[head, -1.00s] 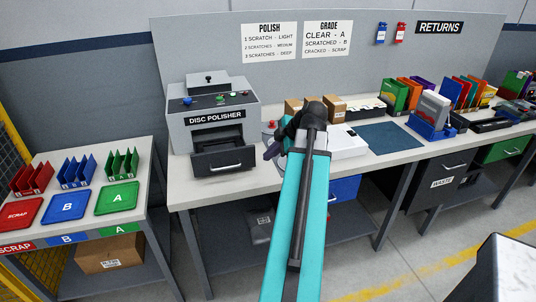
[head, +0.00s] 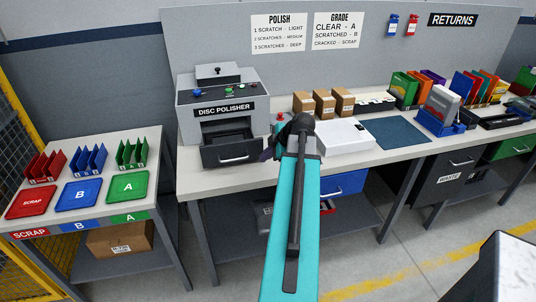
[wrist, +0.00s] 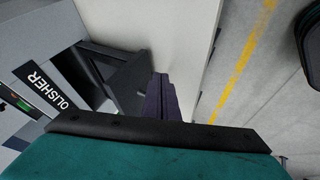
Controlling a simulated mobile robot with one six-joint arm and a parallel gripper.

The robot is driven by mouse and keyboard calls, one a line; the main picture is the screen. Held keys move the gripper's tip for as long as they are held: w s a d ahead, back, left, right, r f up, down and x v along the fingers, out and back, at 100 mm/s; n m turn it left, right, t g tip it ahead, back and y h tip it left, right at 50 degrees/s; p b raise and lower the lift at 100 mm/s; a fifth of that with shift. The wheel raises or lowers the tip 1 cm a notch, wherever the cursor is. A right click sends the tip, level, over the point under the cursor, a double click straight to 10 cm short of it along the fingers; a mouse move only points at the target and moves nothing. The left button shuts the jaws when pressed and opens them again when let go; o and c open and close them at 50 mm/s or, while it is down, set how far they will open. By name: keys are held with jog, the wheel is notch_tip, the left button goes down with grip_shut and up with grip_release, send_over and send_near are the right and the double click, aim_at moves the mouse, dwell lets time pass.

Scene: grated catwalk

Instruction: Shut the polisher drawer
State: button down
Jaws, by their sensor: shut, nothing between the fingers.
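The disc polisher (head: 216,95) is a grey machine at the left end of the long bench. Its dark drawer (head: 222,156) is pulled out at the front, with its inside showing above a front panel with a pale handle. My gripper (head: 266,154) is shut and empty, just right of the drawer front in the head view, partly hidden by my wrist. In the wrist view the dark purple fingers (wrist: 161,97) point toward the bench top beside the open drawer (wrist: 122,82). I cannot tell whether they touch the drawer.
A white box (head: 345,136) and small brown cartons (head: 324,103) stand right of my arm. A blue mat (head: 393,132) lies further right. A side table (head: 80,212) with red, blue and green trays stands at the left. Floor shows in front of the bench.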

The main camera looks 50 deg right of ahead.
aim_at(258, 153)
jog(key=shift+w+d+p, duration=0.6)
jog(key=shift+w+d, duration=0.5)
jog(key=shift+w, duration=0.2)
jog(key=shift+s+a, duration=0.1)
jog(key=shift+a, duration=0.15)
jog(key=shift+w+d, duration=0.4)
jog(key=shift+d, duration=0.15)
jog(key=w+d+b, duration=0.2)
jog(key=w+d, duration=0.1)
jog(key=w, duration=0.1)
jog(key=w+d+b, duration=0.2)
jog(key=w+d, duration=0.2)
jog(key=w+d+b, duration=0.2)
jog(key=w+d, duration=0.1)
jog(key=w, duration=0.1)
jog(key=shift+w+d, duration=0.1)
jog(key=shift+d, duration=0.05)
jog(key=shift+w+d+b, duration=0.45)
jog(key=shift+w+d, duration=0.1)
jog(key=shift+w, duration=0.15)
jog(key=shift+r, duration=0.2)
jog(key=shift+w+d, duration=0.1)
jog(key=shift+w, duration=0.05)
